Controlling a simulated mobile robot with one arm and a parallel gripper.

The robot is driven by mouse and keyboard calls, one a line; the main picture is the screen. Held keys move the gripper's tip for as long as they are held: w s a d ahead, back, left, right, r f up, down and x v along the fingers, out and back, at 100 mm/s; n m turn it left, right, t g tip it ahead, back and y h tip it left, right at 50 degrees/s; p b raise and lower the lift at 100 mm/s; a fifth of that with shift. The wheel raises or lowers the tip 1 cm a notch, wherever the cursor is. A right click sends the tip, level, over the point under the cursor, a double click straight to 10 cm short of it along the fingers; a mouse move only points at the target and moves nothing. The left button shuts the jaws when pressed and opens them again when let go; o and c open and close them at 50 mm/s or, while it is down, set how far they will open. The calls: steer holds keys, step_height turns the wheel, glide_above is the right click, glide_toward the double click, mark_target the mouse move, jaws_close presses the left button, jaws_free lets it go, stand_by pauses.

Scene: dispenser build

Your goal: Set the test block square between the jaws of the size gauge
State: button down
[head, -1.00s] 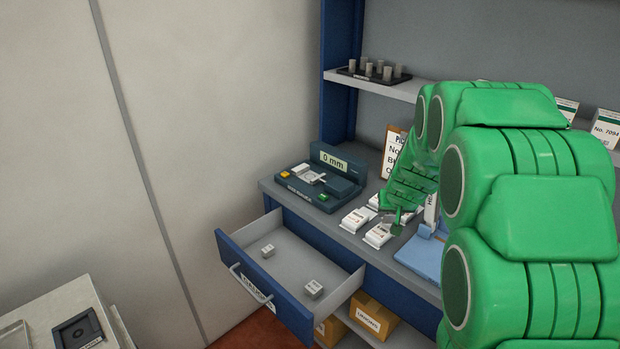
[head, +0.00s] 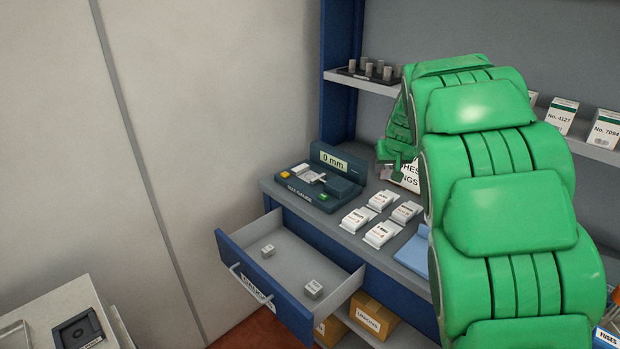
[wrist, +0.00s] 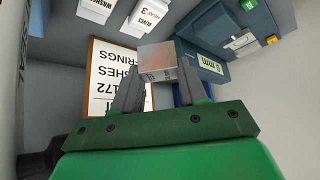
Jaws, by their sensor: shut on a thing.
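My gripper (head: 397,172) is above the worktop, to the right of the size gauge. In the wrist view its fingers (wrist: 158,85) are shut on a grey metal test block (wrist: 158,60), held at the fingertips with dark marking on one face. The block cannot be made out in the head view. The size gauge (head: 325,195) is dark teal, with a yellow and a green button and a display reading 0 mm. Its pale metal jaws (head: 308,174) lie on top, and I see no block between them. The gauge also shows upside down in the wrist view (wrist: 205,28).
Several white labelled packs (head: 381,235) lie on the worktop right of the gauge. An open drawer (head: 290,272) below holds two small blocks. A framed sign (wrist: 103,75) stands behind my gripper. A shelf above carries a rack of grey cylinders (head: 368,75). A blue item (head: 414,252) lies at right.

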steer(key=w+r, duration=0.2)
steer(key=r, duration=0.1)
steer(key=shift+w+d+r, duration=0.1)
steer(key=shift+d+r, duration=0.05)
steer(key=w+r+n+y, duration=0.1)
steer(key=w+r+n, duration=0.1)
steer(key=w, duration=0.9)
steer(key=w+a+f+n+y, duration=0.2)
steer(key=a+f+n, duration=0.15)
steer(key=a, duration=0.25)
steer(key=s+a+f+n+g+y, duration=0.1)
steer(key=s+a+n+g+y, duration=0.3)
steer(key=s+a, duration=0.8)
steer(key=shift+w+a+f+m+t+h, duration=0.15)
steer(key=shift+w+a+f+t+h, duration=0.35)
steer(key=shift+w+f, duration=1.6)
steer(key=shift+w+a+f+m+t+h, duration=0.25)
steer(key=shift+w+a+f, duration=0.6)
steer(key=shift+w, duration=2.3)
steer(key=shift+w+a+f+m+t+h, duration=0.1)
steer(key=shift+w+a+f+t+h, duration=0.3)
steer(key=shift+w+f, duration=1.75)
